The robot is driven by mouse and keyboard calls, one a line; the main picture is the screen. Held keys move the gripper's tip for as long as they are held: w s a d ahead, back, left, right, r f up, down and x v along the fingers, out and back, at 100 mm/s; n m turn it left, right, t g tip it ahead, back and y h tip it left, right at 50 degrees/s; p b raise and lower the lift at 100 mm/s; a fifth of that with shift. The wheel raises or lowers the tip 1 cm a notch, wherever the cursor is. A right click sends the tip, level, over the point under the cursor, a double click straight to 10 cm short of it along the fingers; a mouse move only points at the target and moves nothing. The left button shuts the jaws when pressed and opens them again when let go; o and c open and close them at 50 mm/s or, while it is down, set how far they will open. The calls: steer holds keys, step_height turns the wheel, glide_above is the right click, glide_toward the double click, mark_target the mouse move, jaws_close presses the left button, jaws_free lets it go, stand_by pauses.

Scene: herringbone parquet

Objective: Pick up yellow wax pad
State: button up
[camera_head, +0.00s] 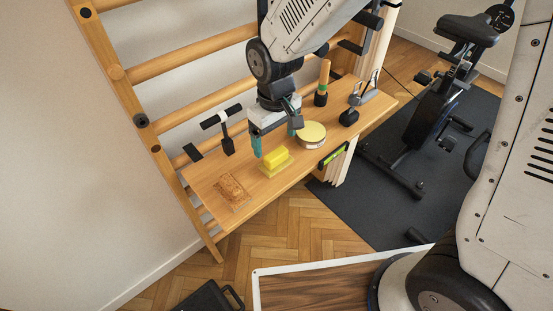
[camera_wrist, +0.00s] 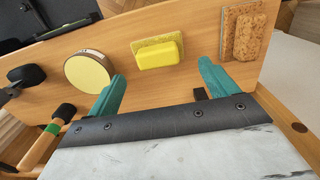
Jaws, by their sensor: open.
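The yellow wax pad (camera_head: 276,161) appears to be the bright yellow block on a thin, paler yellow base. It lies flat on the wooden shelf board, near its front edge. In the wrist view the yellow wax pad (camera_wrist: 159,53) shows between and beyond my two teal fingertips, unobstructed. My gripper (camera_head: 276,137) is open and empty, above and slightly behind the pad. In the wrist view my gripper (camera_wrist: 162,70) has its fingers spread wider than the block. No contact with the pad shows.
A round tin with a pale yellow top (camera_head: 312,132) stands close right of the pad. A cork block (camera_head: 232,190) lies to the left. Black-headed tools (camera_head: 227,145) stand farther back. A green-and-black level (camera_head: 333,156) is at the front edge. Wooden wall bars (camera_head: 200,106) rise behind the board.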

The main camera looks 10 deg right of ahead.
mark_target(276, 153)
steer(key=f, duration=0.7)
steer(key=shift+w+d, duration=0.1)
steer(key=shift+w, duration=0.1)
steer(key=c, duration=1.1)
